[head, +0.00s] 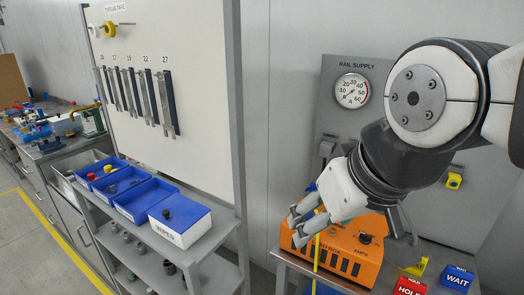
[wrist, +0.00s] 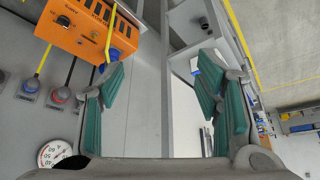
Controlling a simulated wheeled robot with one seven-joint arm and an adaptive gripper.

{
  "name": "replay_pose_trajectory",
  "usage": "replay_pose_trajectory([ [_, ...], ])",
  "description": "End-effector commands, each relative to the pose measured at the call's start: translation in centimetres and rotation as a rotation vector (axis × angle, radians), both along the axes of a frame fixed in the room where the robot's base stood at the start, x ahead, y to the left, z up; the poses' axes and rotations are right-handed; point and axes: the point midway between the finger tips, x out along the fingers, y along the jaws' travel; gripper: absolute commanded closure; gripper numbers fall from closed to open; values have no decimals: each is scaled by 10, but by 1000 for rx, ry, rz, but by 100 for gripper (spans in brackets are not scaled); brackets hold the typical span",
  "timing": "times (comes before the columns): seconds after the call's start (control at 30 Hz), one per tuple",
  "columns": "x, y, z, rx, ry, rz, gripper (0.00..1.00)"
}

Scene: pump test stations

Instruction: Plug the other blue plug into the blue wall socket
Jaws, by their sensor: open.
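A little blue (head: 311,187) shows just behind my gripper (head: 303,223). My gripper (wrist: 160,75) is open, with nothing between its fingers, beside the box.
The orange box (head: 348,250) stands on a bench below the RAIL SUPPLY panel with a gauge (head: 352,91). Red HOLD (head: 410,287) and blue WAIT (head: 458,278) blocks stand at right. Shelves with blue bins (head: 146,199) stand left.

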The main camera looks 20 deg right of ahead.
Motion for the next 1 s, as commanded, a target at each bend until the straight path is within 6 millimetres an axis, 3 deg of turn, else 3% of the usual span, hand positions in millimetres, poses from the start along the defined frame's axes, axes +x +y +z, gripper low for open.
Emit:
replay_pose_trajectory([
  [0.17, 64, -14, -1, 2, -67, 21, 42],
  [0.27, 111, -33, -6, -21, -126, 26, 42],
  [0.4, 173, -70, -19, -92, -206, 13, 42],
  [0.6, 244, -141, -52, -272, -289, -19, 42],
  [0.8, 287, -224, -94, -536, -322, -42, 42],
  [1.0, 302, -306, -136, -863, -301, -28, 42],
])
